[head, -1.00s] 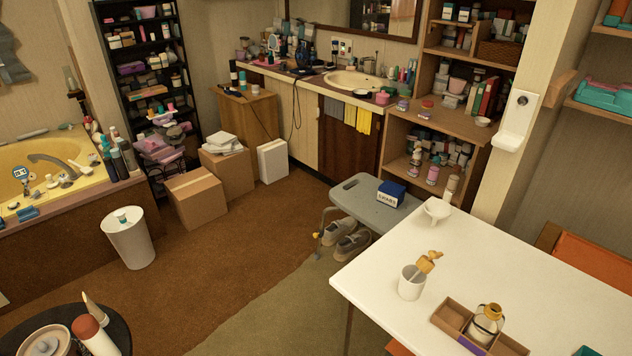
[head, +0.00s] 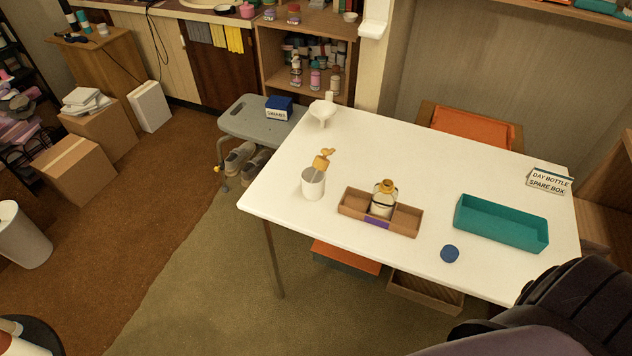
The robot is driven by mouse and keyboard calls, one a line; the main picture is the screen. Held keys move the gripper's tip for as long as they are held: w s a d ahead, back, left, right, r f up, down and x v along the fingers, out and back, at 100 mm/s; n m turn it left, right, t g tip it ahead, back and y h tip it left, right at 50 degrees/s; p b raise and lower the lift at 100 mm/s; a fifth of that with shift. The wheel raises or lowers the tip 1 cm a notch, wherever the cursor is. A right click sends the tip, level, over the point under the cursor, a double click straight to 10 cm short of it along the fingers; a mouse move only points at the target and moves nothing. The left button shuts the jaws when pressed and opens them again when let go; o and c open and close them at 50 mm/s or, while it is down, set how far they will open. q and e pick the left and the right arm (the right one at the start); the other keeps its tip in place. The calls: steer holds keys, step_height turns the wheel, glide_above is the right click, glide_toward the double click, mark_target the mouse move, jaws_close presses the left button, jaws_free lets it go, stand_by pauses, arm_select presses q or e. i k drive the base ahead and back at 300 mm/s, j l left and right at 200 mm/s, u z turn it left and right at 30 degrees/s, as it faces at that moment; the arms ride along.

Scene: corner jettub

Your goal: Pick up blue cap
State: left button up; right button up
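A small round blue cap (head: 449,254) lies flat on the white table (head: 362,146), close to its front edge. It is to the left of and in front of the teal tray (head: 500,222). Neither of my grippers shows in the head view. Nothing touches or covers the cap.
A wooden divided box (head: 408,220) holds a bottle (head: 384,198). A white cup (head: 313,184) and a white funnel (head: 323,111) stand to the left. A sign (head: 549,181) is at the back right. A dark padded chair-like shape (head: 585,305) is at the lower right.

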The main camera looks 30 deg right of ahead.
mark_target(449, 253)
steer(key=z, duration=1.95)
